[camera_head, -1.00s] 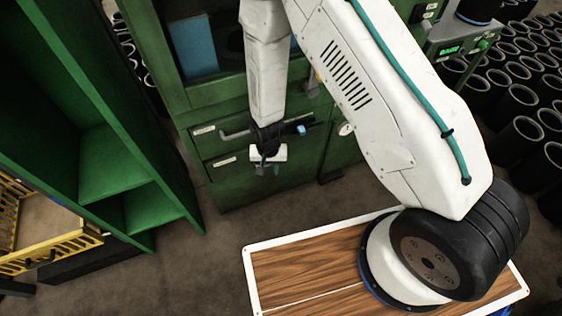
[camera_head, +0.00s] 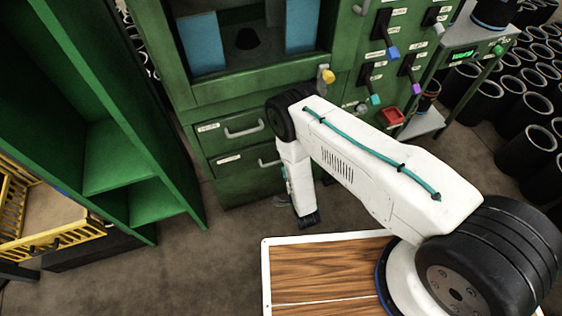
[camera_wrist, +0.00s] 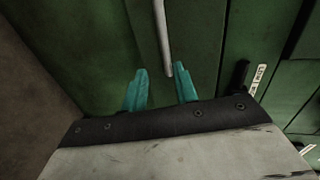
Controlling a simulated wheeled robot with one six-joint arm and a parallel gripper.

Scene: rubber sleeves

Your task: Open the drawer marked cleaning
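The green cabinet has an upper drawer (camera_head: 226,142) and a lower drawer (camera_head: 235,171), both looking shut. Each has a pale label and a grey bar handle; the label words are too small to read. In the head view my arm mostly hides the gripper.
A green shelf unit (camera_head: 135,165) and yellow crates (camera_head: 60,232) stand at left. Black sleeves (camera_head: 522,135) fill the far right. Bare floor lies before the drawers.

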